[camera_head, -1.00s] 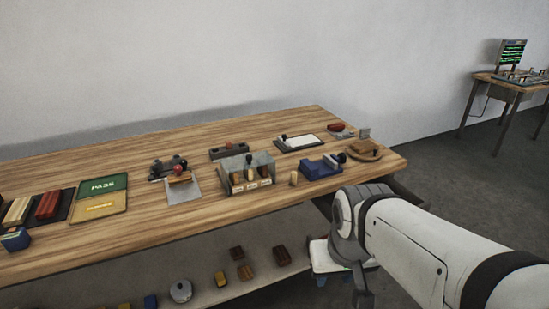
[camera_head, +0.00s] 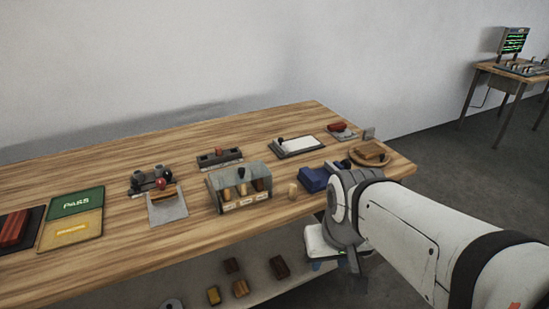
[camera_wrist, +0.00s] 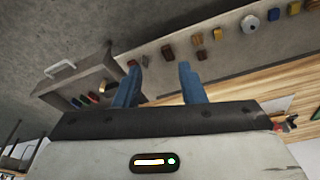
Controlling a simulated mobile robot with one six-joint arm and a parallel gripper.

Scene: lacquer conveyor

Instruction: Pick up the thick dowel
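A slotted rack (camera_head: 229,207) stands near the front edge of the workbench and holds several upright dowels (camera_head: 241,188). A short pale peg (camera_head: 292,189) stands alone just right of the rack. I cannot tell which of these is the thick dowel. My gripper (camera_head: 327,265) shows partly below my arm, in front of the bench edge, with its blue fingers pointing down. In the wrist view its two fingers (camera_wrist: 161,72) are apart with nothing between them. It is away from the rack and the peg. No upright dowel is recognisable in the wrist view.
A blue vise-like block (camera_head: 314,179) stands right of the peg, partly behind my arm. A round wooden board (camera_head: 387,159) is at the right corner. Green and yellow mats (camera_head: 72,217) lie left. A lower shelf holds several blocks (camera_head: 240,288).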

